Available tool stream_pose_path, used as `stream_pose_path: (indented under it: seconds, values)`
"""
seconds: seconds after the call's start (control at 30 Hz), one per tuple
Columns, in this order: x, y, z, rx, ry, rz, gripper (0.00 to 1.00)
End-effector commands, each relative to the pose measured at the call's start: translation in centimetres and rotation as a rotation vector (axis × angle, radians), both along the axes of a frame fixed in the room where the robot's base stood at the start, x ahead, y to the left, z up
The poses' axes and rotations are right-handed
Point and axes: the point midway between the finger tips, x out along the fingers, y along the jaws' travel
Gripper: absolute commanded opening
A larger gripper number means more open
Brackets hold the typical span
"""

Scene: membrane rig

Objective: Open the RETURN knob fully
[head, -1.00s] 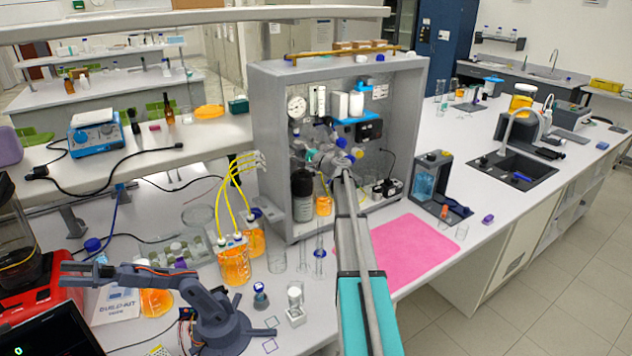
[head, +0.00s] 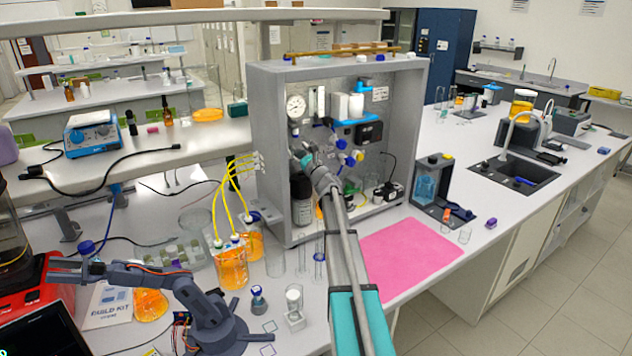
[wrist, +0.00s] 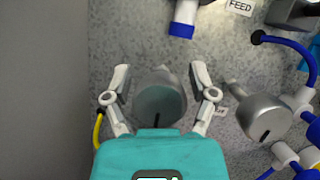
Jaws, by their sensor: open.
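In the wrist view a rounded grey metal knob (wrist: 160,100) with a dark slot stands between the two fingers of my gripper (wrist: 160,76). The fingers are spread, one on each side, with a visible gap to the knob. A second similar knob (wrist: 262,120) is to the right, outside the fingers. No RETURN label is readable, so I cannot tell from lettering which knob is the RETURN one. In the head view my gripper (head: 308,160) is inside the grey rig frame (head: 268,130), at its left part, and my arm hides the knobs there.
A FEED label (wrist: 240,5) and a blue-ended fitting (wrist: 182,25) are above the fingers. Blue tubing (wrist: 290,45) runs at the right. A dark bottle (head: 301,200) stands below my gripper in the rig. A pressure gauge (head: 296,107) is above it.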

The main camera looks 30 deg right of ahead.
Motion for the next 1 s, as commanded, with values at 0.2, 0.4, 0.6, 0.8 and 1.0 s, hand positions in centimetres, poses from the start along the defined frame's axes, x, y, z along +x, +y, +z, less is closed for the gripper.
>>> stream_pose_path:
  seconds: [0.2, 0.4, 0.6, 0.8, 1.0]
  values:
    - [0.0, -0.1, 0.0, 0.248, -0.002, 0.0, 0.74]
    - [-0.4, -0.3, -0.3, 0.425, -0.005, -0.001, 0.74]
    - [-2.7, -0.1, -1.3, 0.417, -0.005, -0.001, 0.74]
    - [-5.3, 0.1, -2.4, 0.414, -0.005, -0.001, 0.74]
    - [-7.8, 0.4, -3.4, 0.412, -0.005, 0.0, 0.74]
